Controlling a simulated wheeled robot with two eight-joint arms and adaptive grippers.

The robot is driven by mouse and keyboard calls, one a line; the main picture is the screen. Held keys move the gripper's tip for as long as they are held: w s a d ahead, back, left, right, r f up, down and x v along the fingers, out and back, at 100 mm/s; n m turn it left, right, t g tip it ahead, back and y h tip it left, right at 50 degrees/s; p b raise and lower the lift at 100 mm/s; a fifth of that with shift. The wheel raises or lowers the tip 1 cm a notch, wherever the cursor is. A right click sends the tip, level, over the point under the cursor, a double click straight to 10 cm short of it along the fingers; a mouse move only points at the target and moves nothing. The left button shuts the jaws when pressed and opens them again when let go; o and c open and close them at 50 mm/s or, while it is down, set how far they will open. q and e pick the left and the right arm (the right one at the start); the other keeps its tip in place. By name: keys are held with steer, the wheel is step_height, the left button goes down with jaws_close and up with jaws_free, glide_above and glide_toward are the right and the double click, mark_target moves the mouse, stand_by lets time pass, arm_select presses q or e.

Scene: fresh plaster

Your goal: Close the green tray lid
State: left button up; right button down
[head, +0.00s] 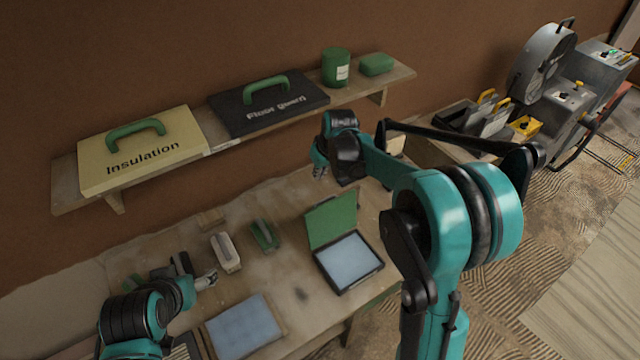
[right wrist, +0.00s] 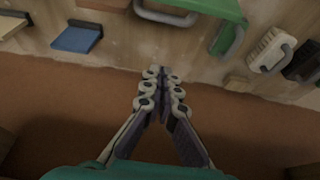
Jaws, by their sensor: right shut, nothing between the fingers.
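The green tray lid (head: 332,219) stands raised, tilted up at the back edge of its dark tray (head: 372,280), which has a pale blue inside. In the right wrist view the lid (right wrist: 208,8) is at the top edge, cut off, with a grey handle below it. My right gripper (head: 320,167) is shut and empty, above the table's back side behind the lid, apart from it. Its closed fingers (right wrist: 161,74) show in the right wrist view. My left gripper (head: 208,281) is over the table at the left; its fingers are too small to judge.
A green float (head: 264,236) and a pale-bristled brush (head: 225,252) lie left of the tray. A pale blue panel (head: 243,327) lies at the front. A wall shelf (head: 222,140) holds two cases, a green can (head: 336,67) and a green block (head: 376,64).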

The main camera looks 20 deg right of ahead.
mark_target(328, 216)
steer(key=b+x, duration=0.2)
steer(key=x, duration=0.8)
steer(key=s, duration=0.2)
steer(key=s+d, duration=0.1)
steer(key=s, duration=0.1)
steer(key=shift+d+r, duration=0.1)
steer(key=shift+r, duration=0.05)
steer(key=shift+s, duration=0.1)
